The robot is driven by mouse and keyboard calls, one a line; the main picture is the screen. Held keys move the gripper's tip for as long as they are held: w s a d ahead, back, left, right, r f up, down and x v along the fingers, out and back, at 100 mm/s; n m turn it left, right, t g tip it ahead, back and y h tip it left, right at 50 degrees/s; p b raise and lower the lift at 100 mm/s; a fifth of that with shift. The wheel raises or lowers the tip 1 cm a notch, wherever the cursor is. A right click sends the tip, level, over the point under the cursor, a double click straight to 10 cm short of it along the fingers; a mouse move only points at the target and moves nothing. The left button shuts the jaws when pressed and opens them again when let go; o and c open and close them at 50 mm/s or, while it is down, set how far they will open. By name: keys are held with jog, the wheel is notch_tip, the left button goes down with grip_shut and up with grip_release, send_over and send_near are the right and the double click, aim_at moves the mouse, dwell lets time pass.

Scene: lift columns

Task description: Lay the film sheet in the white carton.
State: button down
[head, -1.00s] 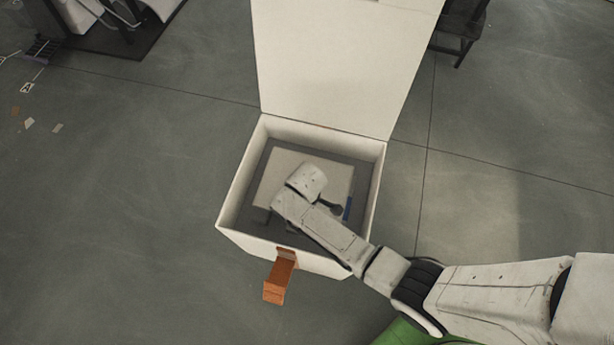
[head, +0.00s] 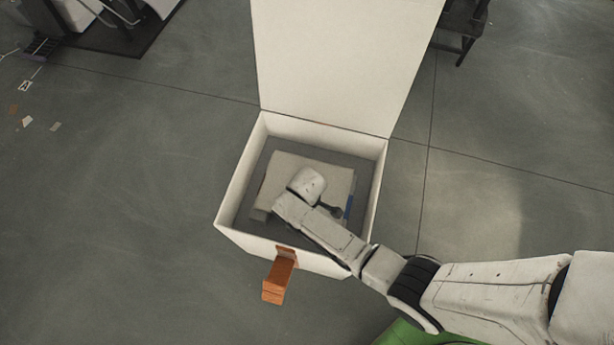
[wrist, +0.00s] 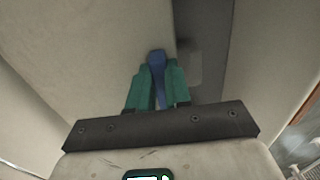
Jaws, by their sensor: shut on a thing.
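The white carton (head: 234,190) stands on the floor with its lid (head: 345,60) open at the back. A pale, flat sheet (head: 280,172), which looks like the film sheet, is inside the carton over its dark grey bottom. A blue strip (head: 349,207) shows at its right side. My gripper (wrist: 158,75) has its green fingers shut on a narrow blue piece (wrist: 157,62) beside the pale surface. In the head view my wrist is inside the carton and hides the fingers and part of the sheet. I cannot tell whether the sheet touches the bottom.
An orange latch (head: 279,277) juts from the carton's front wall. The carton's walls stand close around my wrist, and my forearm crosses the front right corner. A dark stool (head: 462,30) stands at the back right. The floor on the left is mostly clear.

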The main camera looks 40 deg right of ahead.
jog(key=c, duration=1.1)
grip_release()
jog(key=shift+o, duration=0.2)
jog(key=shift+r, duration=0.1)
notch_tip(320, 180, up, 13)
jog(key=p, duration=0.4)
jog(key=shift+s+r, duration=0.1)
jog(key=s+d+r+m, duration=0.3)
jog(key=s+d+r, duration=0.1)
jog(key=s+r, duration=0.3)
jog(key=s+d+r+m+t, duration=0.1)
jog(key=s+d+r+m, duration=0.3)
jog(key=s+r, duration=0.2)
jog(key=shift+s+d+r+m, duration=0.15)
jog(key=shift+s+r+m, duration=0.2)
jog(key=shift+s, duration=0.7)
